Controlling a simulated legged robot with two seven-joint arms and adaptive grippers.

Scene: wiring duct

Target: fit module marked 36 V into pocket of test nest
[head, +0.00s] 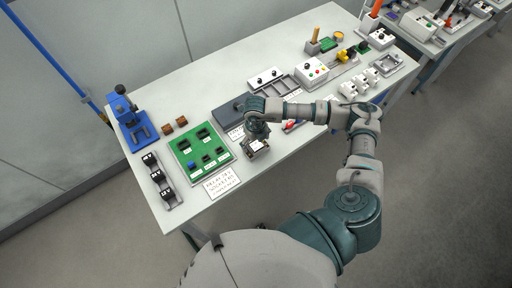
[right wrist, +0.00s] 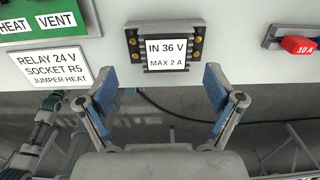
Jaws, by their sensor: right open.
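The module marked IN 36 V, MAX 2 A (right wrist: 166,50) is a dark block with a white label and brass-coloured terminals, near the table's front edge. It also shows in the head view (head: 258,147), just below my right gripper (head: 257,138). In the right wrist view my right gripper (right wrist: 160,98) is open, with blue pads on both fingers. The module stands beyond the fingertips, between their lines, and is not gripped. A grey frame with a hollow (head: 387,64) at the table's far right may be the test nest; its marking is unreadable. My left gripper is out of view.
A green relay board (head: 201,149) and its sign (head: 221,182) stand left of the module. A red 10 A part (right wrist: 298,45) lies to its right. A blue press (head: 130,122) and a rack of black modules (head: 162,181) are further left.

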